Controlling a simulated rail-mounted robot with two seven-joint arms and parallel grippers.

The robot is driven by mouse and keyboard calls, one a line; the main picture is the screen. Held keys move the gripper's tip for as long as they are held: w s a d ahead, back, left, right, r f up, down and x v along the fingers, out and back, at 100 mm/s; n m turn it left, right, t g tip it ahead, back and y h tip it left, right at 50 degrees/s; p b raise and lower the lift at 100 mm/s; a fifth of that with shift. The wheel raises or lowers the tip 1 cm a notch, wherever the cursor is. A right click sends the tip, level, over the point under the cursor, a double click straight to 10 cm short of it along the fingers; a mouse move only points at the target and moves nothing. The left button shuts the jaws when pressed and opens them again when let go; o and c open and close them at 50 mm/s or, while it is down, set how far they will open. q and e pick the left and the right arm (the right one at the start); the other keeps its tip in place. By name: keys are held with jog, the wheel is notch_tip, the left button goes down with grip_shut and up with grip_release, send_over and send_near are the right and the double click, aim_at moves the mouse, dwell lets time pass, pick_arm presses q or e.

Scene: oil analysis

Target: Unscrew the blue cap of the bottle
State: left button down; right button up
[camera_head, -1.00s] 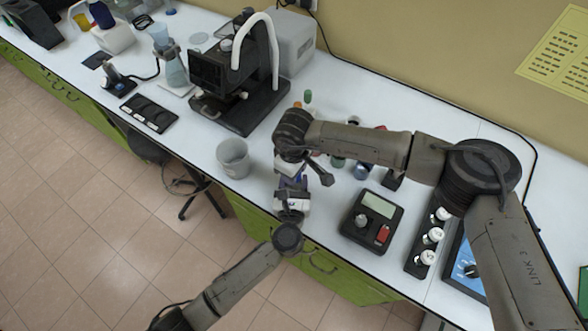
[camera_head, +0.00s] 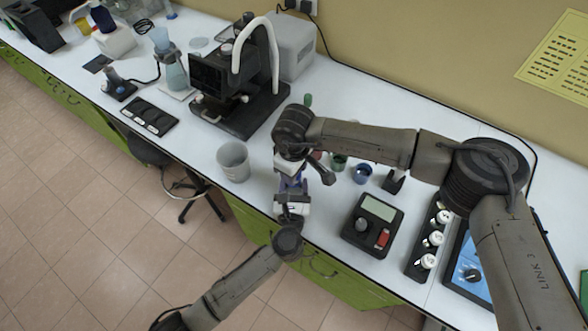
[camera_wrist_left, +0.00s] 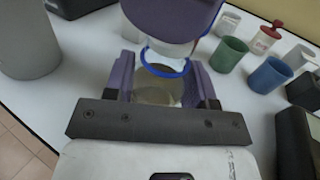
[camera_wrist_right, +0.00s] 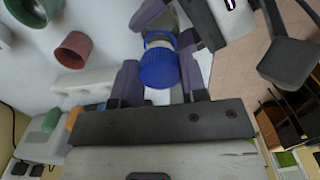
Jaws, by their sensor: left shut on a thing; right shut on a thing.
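The bottle (camera_wrist_left: 158,93) is clear, with a blue ring at its neck (camera_wrist_left: 168,70) in the left wrist view. My left gripper (camera_wrist_left: 165,92) is shut around its body; in the head view this gripper (camera_head: 292,200) is near the table's front edge. The blue cap (camera_wrist_right: 158,70) is between the purple fingers of my right gripper (camera_wrist_right: 158,80), which is shut on it. My right gripper (camera_head: 291,178) is just above the left one in the head view. In the left wrist view a right finger hides the cap. I cannot tell whether cap and neck touch.
A grey beaker (camera_head: 233,161) stands left of the grippers. A meter with a screen (camera_head: 371,222) is to the right, beside a rack of white-topped vials (camera_head: 430,240). Green (camera_head: 339,161) and blue (camera_head: 362,173) cups stand behind. A black microscope-like device (camera_head: 235,92) is farther back.

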jog(key=shift+r, duration=2)
pick_arm(q)
jog(key=shift+c, duration=1.9)
grip_release()
jog(key=s, duration=1.2)
jog(key=shift+a, duration=0.45)
pick_arm(e)
jog(key=shift+r, duration=0.2)
